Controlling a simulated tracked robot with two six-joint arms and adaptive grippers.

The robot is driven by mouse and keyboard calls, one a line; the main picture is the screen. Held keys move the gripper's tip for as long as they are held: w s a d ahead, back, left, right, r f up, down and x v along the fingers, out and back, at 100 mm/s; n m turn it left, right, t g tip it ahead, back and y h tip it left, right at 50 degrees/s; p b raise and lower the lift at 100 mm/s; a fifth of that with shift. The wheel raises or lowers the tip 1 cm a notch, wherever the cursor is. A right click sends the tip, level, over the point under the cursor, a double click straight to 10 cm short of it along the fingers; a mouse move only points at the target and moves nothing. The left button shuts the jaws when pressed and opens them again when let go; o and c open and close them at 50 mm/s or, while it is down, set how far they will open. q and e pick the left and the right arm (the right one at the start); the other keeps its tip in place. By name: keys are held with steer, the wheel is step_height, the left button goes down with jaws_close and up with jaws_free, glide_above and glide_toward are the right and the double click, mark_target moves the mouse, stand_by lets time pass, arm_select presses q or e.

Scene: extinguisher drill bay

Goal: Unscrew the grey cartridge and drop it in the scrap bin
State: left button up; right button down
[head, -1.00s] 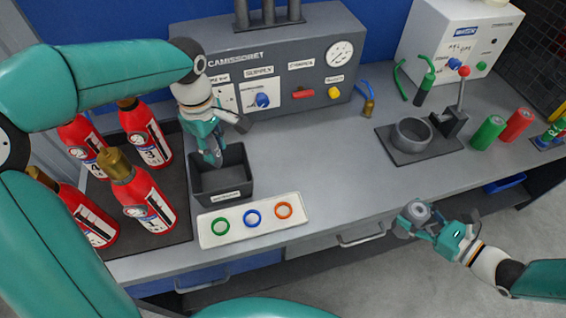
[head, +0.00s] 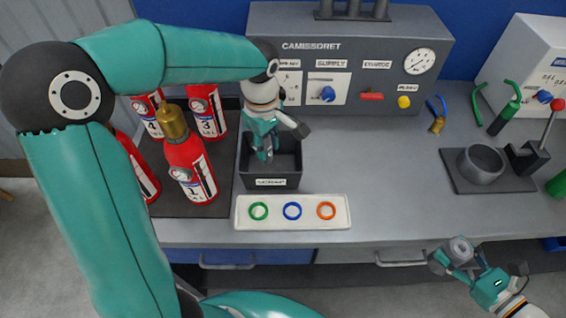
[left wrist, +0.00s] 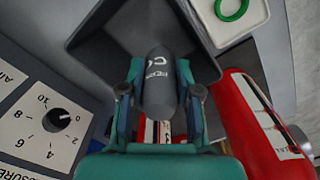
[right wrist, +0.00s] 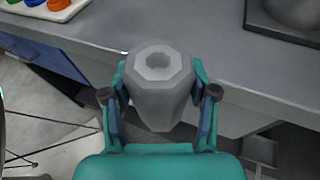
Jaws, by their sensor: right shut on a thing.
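The grey cartridge (left wrist: 160,80), with white lettering, is between the fingers of my left gripper (left wrist: 160,70) in the left wrist view. I cannot tell whether the fingers press on it. In the head view my left gripper (head: 264,152) points down into the dark open scrap bin (head: 270,183). The bin's dark walls (left wrist: 105,35) surround the cartridge's end in the left wrist view. My right gripper (head: 455,260) is shut on a grey faceted cup-like piece with a hole in its top (right wrist: 160,85), held in front of the bench edge.
Red extinguishers (head: 190,168) stand on a dark mat left of the bin. A white tray (head: 292,222) with green, blue and orange rings lies in front. A grey test panel (head: 350,60) is behind. A grey round holder (head: 482,165) stands right; the bench between is clear.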

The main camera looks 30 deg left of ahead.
arm_select(q)
steer(key=o, duration=0.5)
steer(key=shift+c, duration=0.2)
steer(key=shift+r, duration=0.1)
step_height(320, 180, up, 12)
steer(key=shift+f, duration=0.1)
stand_by(0.3)
